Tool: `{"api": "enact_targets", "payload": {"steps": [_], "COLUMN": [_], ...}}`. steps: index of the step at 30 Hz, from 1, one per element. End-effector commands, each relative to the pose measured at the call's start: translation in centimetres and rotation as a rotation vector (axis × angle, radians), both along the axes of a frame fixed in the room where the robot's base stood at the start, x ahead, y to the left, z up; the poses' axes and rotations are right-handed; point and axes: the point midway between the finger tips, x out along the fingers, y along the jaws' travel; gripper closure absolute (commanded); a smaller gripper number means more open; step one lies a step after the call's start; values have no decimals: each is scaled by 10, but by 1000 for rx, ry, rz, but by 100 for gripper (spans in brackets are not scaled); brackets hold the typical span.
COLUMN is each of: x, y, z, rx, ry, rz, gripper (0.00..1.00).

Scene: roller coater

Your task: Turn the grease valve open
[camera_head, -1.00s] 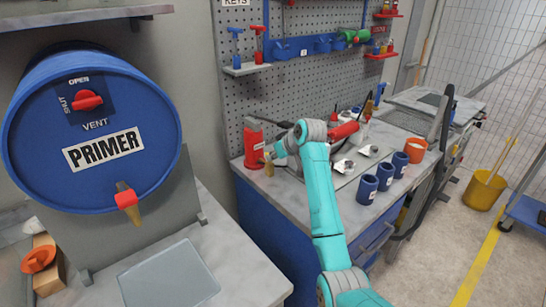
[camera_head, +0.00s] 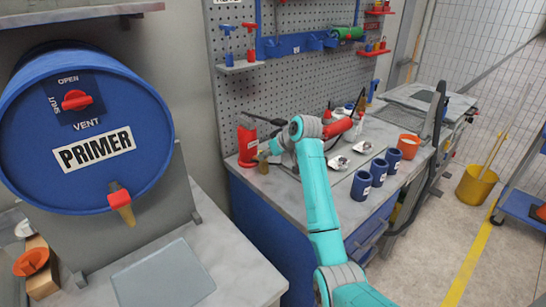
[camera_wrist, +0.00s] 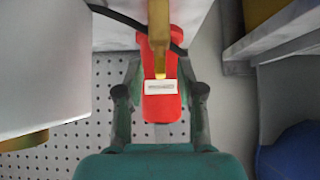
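A red upright body (camera_head: 246,142), apparently the grease dispenser, stands on the bench by the pegboard. A brass part (camera_head: 263,163) shows low beside it, partly behind my gripper (camera_head: 275,147). In the wrist view, the red body (camera_wrist: 162,104) with a small white label, too blurred to read, lies between the two fingers of my gripper (camera_wrist: 161,78). A brass bar (camera_wrist: 158,35) runs over the red body from the top edge. The fingers are spread, one at each side; I cannot tell whether they touch it. The setting of the valve is unclear.
A blue PRIMER drum (camera_head: 150,105) with a red vent knob and a tap stands at left. Blue cups (camera_head: 361,186) and an orange cup (camera_head: 408,146) stand on the bench (camera_head: 330,205) right of my arm. In the wrist view, a black cable (camera_wrist: 115,17) crosses near the brass bar.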

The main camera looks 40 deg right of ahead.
Motion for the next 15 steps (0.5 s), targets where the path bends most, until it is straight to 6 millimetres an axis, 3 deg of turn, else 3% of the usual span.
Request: {"api": "enact_targets", "payload": {"steps": [5,15], "x": [-15,-84], "y": [-2,-5], "z": [7,7], "rx": [0,0], "ry": [0,-1], "rz": [-1,-3], "gripper": [62,62]}}
